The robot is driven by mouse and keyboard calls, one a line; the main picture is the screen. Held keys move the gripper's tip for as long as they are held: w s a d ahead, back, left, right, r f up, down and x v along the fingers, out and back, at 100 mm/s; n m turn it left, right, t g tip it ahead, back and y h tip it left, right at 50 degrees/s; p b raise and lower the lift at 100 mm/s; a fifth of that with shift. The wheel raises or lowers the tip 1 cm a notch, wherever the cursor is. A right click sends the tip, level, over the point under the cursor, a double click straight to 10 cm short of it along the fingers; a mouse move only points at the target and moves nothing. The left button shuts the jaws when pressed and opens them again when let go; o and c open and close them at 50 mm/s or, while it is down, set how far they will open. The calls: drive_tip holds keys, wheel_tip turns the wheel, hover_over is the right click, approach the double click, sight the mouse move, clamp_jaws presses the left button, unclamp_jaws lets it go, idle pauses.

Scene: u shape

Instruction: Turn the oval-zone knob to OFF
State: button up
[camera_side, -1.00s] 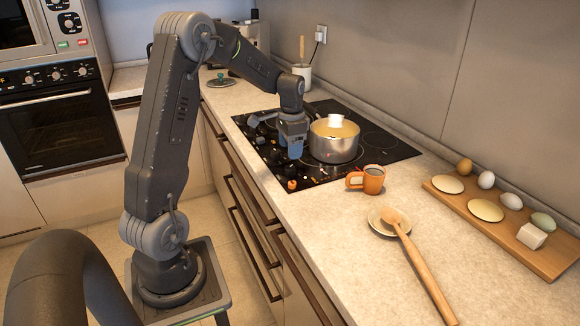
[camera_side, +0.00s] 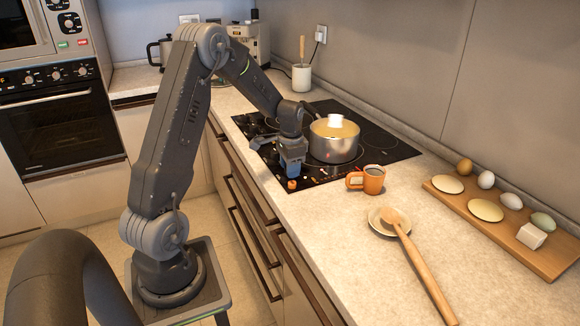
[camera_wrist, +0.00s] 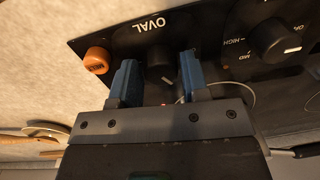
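The dark oval-zone knob (camera_wrist: 160,77) sits by the white OVAL label (camera_wrist: 152,24) in the wrist view. My gripper (camera_wrist: 159,60) is open, with one blue finger on each side of the knob and gaps between. The knob's pointer and setting are too dark to read, and its lower part is hidden by my gripper. In the side view my gripper (camera_side: 292,169) is low over the near front corner of the black cooktop (camera_side: 398,152), hiding the knob. I cannot tell whether the fingertips touch the surface.
A small orange round piece (camera_wrist: 97,60) lies beside the left finger. A second black knob (camera_wrist: 276,41) with HIGH and MID markings is to the right.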

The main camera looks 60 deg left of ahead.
drive_tip(key=c, duration=0.6)
drive_tip(key=shift+o, duration=0.2)
drive_tip(key=shift+n, duration=0.4)
drive_tip(key=n, duration=1.1)
drive_tip(key=shift+g, duration=0.3)
drive_tip(key=o, duration=0.9)
